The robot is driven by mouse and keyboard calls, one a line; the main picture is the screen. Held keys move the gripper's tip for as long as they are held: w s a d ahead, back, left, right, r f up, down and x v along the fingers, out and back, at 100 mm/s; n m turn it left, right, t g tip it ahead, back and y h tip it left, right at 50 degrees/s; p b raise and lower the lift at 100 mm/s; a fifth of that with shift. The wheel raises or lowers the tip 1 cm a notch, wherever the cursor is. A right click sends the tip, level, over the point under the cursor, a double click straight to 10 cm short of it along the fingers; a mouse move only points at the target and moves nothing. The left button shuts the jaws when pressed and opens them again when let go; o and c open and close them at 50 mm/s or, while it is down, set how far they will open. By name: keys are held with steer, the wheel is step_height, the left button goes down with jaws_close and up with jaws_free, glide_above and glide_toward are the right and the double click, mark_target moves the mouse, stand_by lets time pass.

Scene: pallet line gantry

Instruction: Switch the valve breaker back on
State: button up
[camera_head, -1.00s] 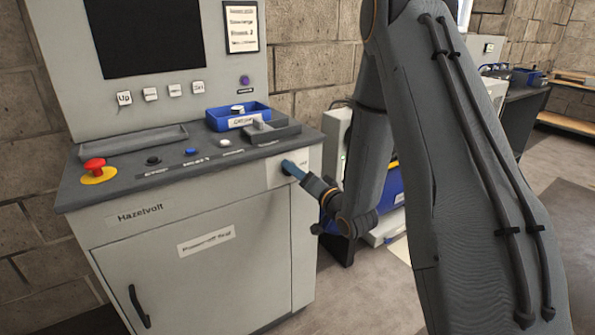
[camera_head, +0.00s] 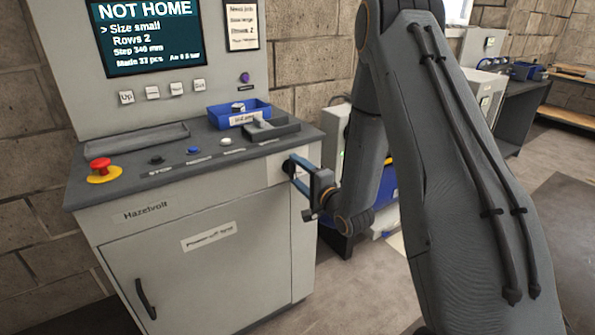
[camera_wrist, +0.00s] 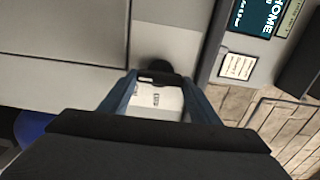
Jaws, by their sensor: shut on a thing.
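A grey control cabinet (camera_head: 120,248) stands at the left with its door (camera_head: 205,265) closed. The door carries a label that seems to read "Power-off first" (camera_head: 208,236) and a dark handle (camera_head: 142,298). My gripper (camera_head: 291,173) is at a dark knob on a pale plate (camera_head: 278,172) at the cabinet's upper right front. In the wrist view its two blue fingers (camera_wrist: 159,80) stand on either side of the dark round knob (camera_wrist: 155,68) and are shut on it. The knob's pointer is hidden. No breaker is seen that I can identify as the valve breaker.
The lit screen (camera_head: 145,35) reads "NOT HOME", with small lines below. A red emergency button (camera_head: 101,167), small buttons and a blue tray (camera_head: 240,114) are on the console. A bench (camera_head: 520,98) stands at the back right. Floor before the cabinet is open.

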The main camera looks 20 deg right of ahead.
stand_by(0.3)
steer(key=o, duration=1)
steer(key=shift+o, duration=0.2)
steer(key=shift+s, duration=0.1)
steer(key=v, duration=0.7)
steer(key=shift+s+b, duration=0.3)
steer(key=shift+b, duration=0.15)
steer(key=shift+d, duration=0.1)
